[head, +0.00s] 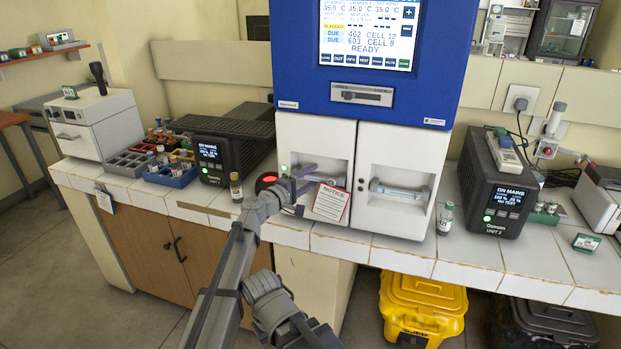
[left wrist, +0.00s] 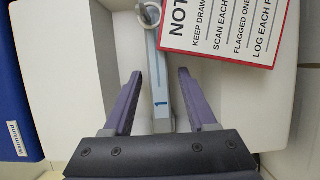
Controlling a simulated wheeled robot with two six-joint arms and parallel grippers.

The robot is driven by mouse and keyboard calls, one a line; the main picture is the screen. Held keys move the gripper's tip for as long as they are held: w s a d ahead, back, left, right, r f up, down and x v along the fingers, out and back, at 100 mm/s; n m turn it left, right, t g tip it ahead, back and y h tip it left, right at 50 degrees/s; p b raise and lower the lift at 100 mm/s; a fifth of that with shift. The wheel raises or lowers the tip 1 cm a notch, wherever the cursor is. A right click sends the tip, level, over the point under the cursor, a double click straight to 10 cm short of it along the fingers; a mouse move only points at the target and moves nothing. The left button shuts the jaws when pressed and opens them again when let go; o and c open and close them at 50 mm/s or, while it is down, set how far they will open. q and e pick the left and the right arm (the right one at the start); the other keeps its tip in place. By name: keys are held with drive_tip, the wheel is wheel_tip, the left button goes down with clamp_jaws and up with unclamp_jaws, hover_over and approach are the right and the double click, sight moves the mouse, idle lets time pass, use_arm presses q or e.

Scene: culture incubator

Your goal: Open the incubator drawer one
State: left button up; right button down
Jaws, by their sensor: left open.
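The blue and white incubator (head: 365,60) stands on the tiled bench with two white drawer fronts side by side. Drawer one is the left front (head: 315,135), with a grey bar handle marked 1 in the left wrist view (left wrist: 161,105). My left gripper (head: 312,178) is at this handle. Its purple fingers are open, one on each side of the bar, with visible gaps in the left wrist view (left wrist: 160,76). A red-edged notice card (head: 330,203) hangs by a ring from the handle, and also shows in the wrist view (left wrist: 222,28). The drawer looks shut. My right gripper is out of view.
The right drawer (head: 400,160) has its own bar handle (head: 399,191). A small vial (head: 236,187) stands left of my left wrist and another bottle (head: 446,217) stands right of the incubator. Black units (head: 225,150) (head: 490,195) flank it. A yellow bin (head: 422,305) sits below.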

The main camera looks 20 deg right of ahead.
use_arm(q)
drive_tip(key=shift+c, duration=0.2)
clamp_jaws()
idle(0.3)
idle(1.0)
